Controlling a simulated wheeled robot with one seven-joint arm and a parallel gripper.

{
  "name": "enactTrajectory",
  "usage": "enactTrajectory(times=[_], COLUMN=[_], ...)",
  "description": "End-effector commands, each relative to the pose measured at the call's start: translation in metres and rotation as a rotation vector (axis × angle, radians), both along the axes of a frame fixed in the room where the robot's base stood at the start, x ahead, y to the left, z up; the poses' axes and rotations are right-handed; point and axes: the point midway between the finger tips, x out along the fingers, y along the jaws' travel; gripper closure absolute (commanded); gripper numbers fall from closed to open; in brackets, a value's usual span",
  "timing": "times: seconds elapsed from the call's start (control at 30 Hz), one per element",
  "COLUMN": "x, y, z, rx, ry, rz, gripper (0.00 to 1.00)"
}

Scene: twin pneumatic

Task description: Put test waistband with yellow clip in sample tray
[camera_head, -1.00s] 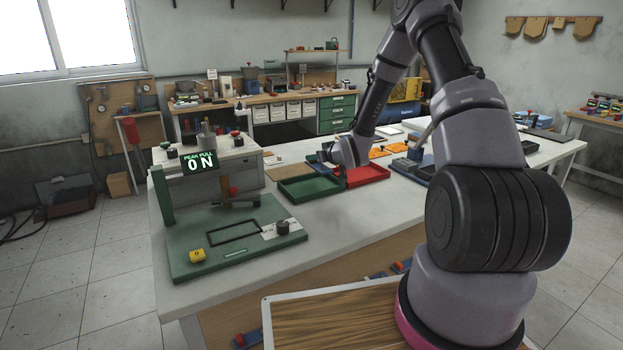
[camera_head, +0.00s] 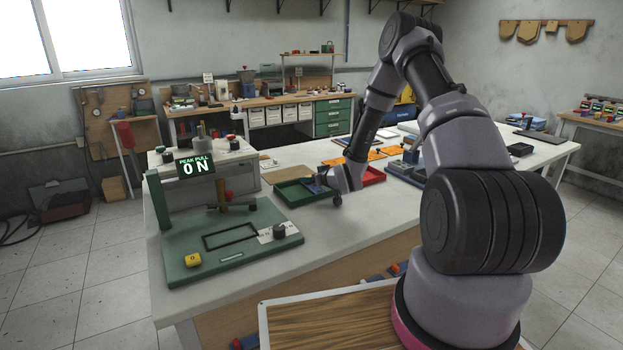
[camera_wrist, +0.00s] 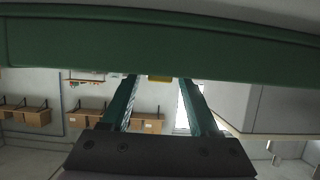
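My gripper (camera_head: 313,187) is low over the green tray (camera_head: 281,197) on the bench, and its wrist hides part of it. In the wrist view my gripper's two teal fingers (camera_wrist: 160,86) stand well apart. A green band (camera_wrist: 160,45) crosses in front and hides their tips; it may be the tray wall. A small yellow thing (camera_wrist: 160,78) shows between the fingers, apart from both, partly hidden by that band; I cannot tell whether it is the clip. I cannot make out a waistband in either view.
The red tray (camera_head: 374,176) is right of the green tray, partly behind my wrist. Bare bench lies in front of the trays.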

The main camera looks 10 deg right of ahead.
Motion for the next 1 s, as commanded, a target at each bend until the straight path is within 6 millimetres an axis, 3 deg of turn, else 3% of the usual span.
enactTrajectory(times=[0.43, 0.8, 1.0], x=[-0.006, -0.073, -0.098], y=[-0.003, -0.025, -0.033], z=[0.006, 0.035, 0.046], rx=[0.0, 0.0, 0.0], ry=[0.0, 0.001, 0.0], rz=[-0.001, -0.002, -0.001], gripper=[0.34, 0.34, 0.34])
